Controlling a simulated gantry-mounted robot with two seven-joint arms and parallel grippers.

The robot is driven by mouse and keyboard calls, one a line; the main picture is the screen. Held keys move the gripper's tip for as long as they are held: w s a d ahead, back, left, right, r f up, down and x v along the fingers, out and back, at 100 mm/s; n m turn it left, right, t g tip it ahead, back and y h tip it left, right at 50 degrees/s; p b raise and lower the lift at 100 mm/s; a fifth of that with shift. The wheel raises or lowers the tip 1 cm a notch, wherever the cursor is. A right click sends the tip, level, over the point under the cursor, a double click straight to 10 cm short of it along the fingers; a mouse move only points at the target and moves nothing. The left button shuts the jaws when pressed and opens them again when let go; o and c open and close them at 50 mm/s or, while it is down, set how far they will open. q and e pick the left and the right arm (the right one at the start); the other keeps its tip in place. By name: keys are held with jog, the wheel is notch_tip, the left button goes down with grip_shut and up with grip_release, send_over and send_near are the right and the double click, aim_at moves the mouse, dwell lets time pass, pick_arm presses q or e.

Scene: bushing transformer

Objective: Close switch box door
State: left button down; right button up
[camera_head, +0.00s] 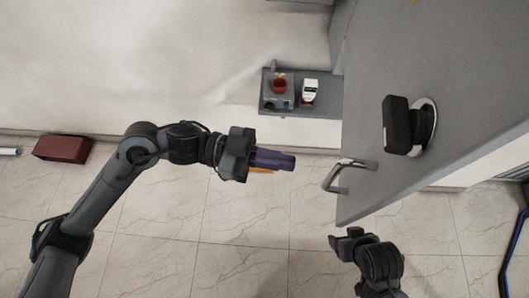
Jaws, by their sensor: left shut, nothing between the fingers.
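A large grey panel, which looks like the switch box door (446,85), fills the right side of the head view. It has a metal handle (340,176) near its lower left edge and a black block-shaped latch on a round silver base (405,125) on its face. My left gripper (290,162) is left of the handle, with purple fingers shut and empty; a gap shows between its tips and the handle. The inside of the box is not clearly visible.
A small grey shelf (283,110) behind holds a red round object (279,86) and a white device (310,91). A dark red box (62,148) lies by the wall at left. A blue tube frame (515,250) stands at lower right. The tiled floor between the arms is clear.

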pick_arm(q)
jog(key=s+d+p, duration=0.1)
jog(key=d, duration=0.7)
jog(key=shift+s+d, duration=0.15)
jog(key=shift+d, duration=0.2)
